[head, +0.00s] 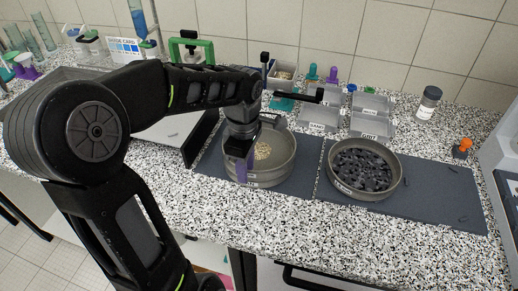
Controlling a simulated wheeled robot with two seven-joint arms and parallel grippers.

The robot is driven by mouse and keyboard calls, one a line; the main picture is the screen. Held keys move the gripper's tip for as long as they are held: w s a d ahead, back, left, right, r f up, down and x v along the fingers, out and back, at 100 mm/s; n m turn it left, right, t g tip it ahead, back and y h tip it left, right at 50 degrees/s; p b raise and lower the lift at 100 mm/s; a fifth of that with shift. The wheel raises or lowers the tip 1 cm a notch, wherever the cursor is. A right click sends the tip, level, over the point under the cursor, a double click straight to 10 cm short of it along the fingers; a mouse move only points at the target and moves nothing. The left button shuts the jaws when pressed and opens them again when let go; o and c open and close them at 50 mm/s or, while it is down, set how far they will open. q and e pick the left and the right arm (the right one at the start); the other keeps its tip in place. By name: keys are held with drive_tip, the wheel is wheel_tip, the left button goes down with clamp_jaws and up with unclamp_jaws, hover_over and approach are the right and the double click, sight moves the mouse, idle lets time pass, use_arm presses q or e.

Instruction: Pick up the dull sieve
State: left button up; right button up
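Two round grey sieves stand on dark mats on the speckled counter. The left sieve (284,166) holds a small heap of pale grains. The right sieve (388,190) is filled with dark pebbles, and its wall carries a small white label. Both rims look dull grey, so I cannot tell by finish which is the dull one. The arm hides part of that sieve, and contact and finger spacing are unclear. My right gripper is out of view.
Behind the sieves stand clear labelled trays (371,103) and a bin of grains (283,76). A dark-lidded jar (429,103) and a small orange item (464,146) are at the right. The mat (440,205) right of the pebble sieve is mostly free.

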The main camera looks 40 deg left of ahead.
use_arm(q)
drive_tip(key=shift+c, duration=0.5)
clamp_jaws()
drive_tip(key=shift+r, duration=0.1)
idle(1.2)
